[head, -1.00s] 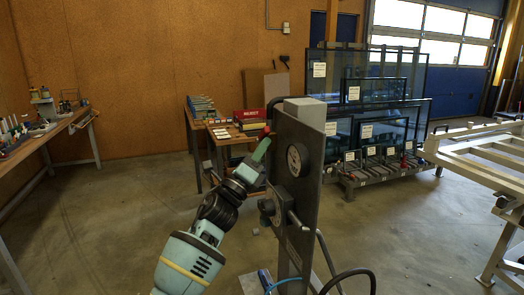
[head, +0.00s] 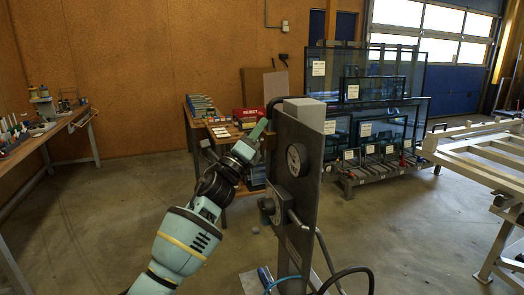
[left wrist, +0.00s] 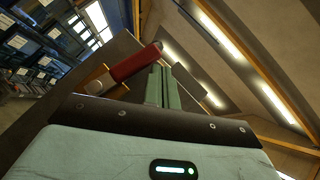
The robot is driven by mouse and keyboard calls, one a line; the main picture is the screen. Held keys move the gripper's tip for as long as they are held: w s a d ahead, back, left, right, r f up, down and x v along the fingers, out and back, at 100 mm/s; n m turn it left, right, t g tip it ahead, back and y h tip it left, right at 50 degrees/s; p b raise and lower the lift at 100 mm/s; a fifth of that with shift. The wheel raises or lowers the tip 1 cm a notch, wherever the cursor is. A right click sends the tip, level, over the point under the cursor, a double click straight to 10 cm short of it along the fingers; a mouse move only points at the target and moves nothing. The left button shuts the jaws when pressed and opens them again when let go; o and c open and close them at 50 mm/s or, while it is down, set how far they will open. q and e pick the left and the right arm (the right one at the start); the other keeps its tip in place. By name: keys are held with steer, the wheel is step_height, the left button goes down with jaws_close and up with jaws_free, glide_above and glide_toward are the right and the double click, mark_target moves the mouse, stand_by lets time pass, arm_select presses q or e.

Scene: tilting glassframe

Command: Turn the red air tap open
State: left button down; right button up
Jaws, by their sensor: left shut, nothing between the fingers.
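The red air tap shows in the left wrist view as a red lever (left wrist: 136,62) on a brass body (left wrist: 101,83), mounted on the dark panel. The lever slants up to the right, its end close beside my left fingertips; I cannot tell whether they touch. My left gripper (left wrist: 160,84) is shut and empty. In the head view, my left gripper (head: 260,129) is at the left edge of the grey control post (head: 298,150), near its top. No red lever can be made out there. My right gripper is not in view.
The post carries a round gauge (head: 296,158) and a dark knob (head: 268,205), with hoses at its foot. A workbench with a red box (head: 247,114) stands behind. Glass panes (head: 375,90) stand on a rack at the back right. The floor at left is clear.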

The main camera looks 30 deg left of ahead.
arm_select(q)
steer(key=shift+w+a+r, duration=0.2)
steer(key=shift+a+r, duration=0.05)
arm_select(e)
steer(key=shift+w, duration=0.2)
arm_select(q)
steer(key=shift+w, duration=0.1)
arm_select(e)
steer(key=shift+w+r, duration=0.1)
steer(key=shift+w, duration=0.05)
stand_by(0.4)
